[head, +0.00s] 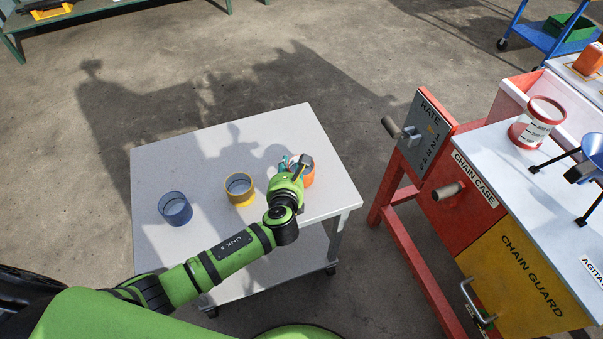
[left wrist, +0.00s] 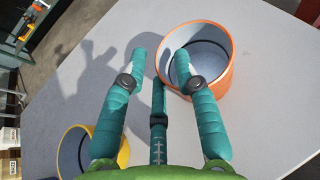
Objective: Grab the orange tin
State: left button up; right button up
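The orange tin (head: 309,179) stands upright and open-topped at the right of the small grey table (head: 222,148). In the left wrist view the tin (left wrist: 229,76) is at upper right and looks empty inside. My left gripper (head: 293,164) is at the tin and partly hides it. In the left wrist view its teal fingers (left wrist: 160,60) are spread apart. The right finger overlaps the tin's opening, and the left finger is clear of the tin on its left. I cannot tell whether any finger touches it. My right gripper is out of view.
A yellow tin (head: 240,190) and a blue tin (head: 175,208) stand on the table to the left. To the right is a red and yellow machine (head: 470,205) with protruding handles and a red-and-white container (head: 537,122) on top. The table's back is clear.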

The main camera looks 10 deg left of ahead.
pick_arm(q)
jog(key=shift+c, duration=0.4)
grip_shut()
